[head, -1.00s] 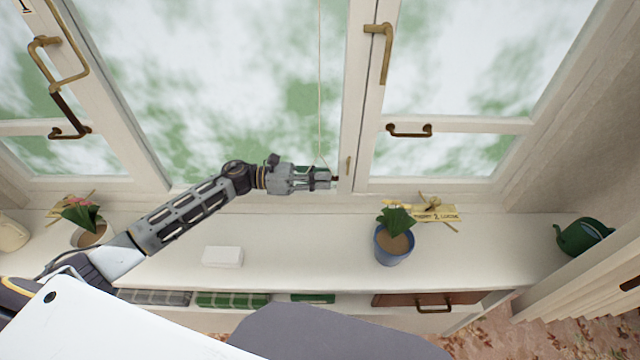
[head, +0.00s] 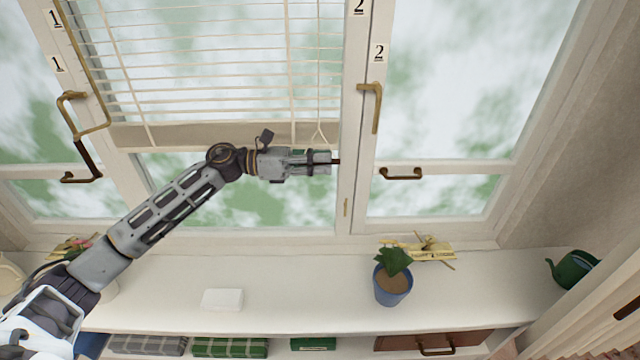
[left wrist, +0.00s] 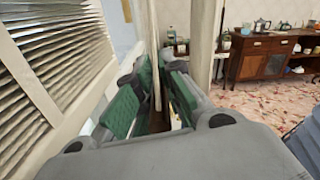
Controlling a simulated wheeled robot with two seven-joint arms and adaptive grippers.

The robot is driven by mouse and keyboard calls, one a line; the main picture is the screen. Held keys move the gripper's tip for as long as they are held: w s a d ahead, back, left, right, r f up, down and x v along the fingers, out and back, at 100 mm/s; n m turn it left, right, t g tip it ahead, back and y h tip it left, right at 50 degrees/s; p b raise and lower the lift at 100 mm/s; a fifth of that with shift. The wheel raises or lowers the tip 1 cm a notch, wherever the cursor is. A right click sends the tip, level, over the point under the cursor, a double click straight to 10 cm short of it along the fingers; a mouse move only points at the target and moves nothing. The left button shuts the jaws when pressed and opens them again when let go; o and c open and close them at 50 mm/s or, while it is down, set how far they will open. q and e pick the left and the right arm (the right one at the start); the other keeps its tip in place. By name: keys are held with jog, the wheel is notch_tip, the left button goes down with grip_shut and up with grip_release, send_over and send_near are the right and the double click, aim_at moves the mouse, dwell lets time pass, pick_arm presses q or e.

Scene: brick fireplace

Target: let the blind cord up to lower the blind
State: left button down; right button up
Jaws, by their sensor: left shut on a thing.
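The white slatted blind (head: 205,60) hangs over the upper part of the left window in the head view. Its beige bottom rail (head: 180,134) is level and passes behind my left arm. The pale cord (head: 319,90) runs down the blind's right side to a small loop at my left gripper (head: 325,161). In the left wrist view the cord (left wrist: 155,55) runs between the green finger pads; the blind (left wrist: 45,75) is at left. My right gripper is out of view.
Brass window handles (head: 370,105) (head: 82,115) stick out on both sides. The sill (head: 300,270) below holds a blue flowerpot (head: 391,287), a white block (head: 222,299) and a green watering can (head: 574,268). The space in front of the lower glass is open.

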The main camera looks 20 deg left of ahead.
pick_arm(q)
notch_tip(320, 180, up, 18)
jog(key=p, duration=0.4)
